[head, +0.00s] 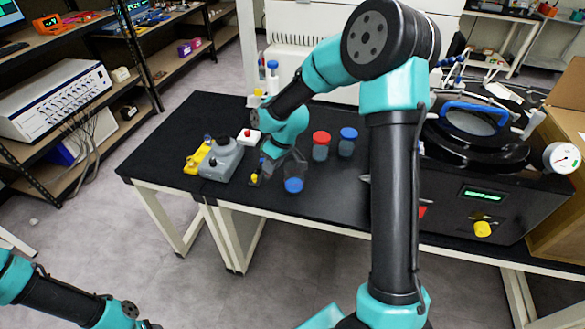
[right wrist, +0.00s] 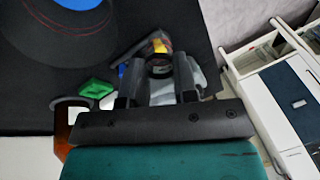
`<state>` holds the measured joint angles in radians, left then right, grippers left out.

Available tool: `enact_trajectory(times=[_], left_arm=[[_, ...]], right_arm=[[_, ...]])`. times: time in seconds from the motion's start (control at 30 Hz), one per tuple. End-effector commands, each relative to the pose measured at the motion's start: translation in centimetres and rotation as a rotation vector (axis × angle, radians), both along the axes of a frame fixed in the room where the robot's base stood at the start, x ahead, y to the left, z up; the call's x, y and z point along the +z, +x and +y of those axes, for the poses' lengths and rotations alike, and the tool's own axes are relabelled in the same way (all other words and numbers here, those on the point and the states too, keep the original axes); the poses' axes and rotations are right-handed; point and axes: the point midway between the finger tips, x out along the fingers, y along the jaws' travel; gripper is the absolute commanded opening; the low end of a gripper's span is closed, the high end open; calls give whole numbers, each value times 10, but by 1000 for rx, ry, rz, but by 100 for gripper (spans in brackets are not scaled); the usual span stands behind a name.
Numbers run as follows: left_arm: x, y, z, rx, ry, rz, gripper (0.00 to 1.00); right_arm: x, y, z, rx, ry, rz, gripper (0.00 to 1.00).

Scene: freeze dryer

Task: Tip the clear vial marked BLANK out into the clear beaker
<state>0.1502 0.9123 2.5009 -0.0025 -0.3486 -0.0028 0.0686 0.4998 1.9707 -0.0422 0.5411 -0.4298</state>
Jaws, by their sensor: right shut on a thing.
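I cannot read any BLANK mark or judge the vial's tilt.
A grey stirrer-like device (head: 221,160) and a white box with a red button (head: 248,137) stand left of the gripper. A red-capped jar (head: 320,147) and a blue-capped jar (head: 347,143) stand behind the beaker. The black freeze dryer (head: 485,205) fills the table's right.

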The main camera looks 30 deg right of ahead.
Motion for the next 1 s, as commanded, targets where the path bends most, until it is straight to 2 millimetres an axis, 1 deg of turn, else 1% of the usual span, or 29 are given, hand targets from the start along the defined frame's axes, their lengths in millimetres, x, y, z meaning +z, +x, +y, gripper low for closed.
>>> enact_trajectory(times=[1.0], left_arm=[[0, 0, 0, 0, 0, 0, 53]], right_arm=[[-4, 11, 27, -9, -308, 130, 0]])
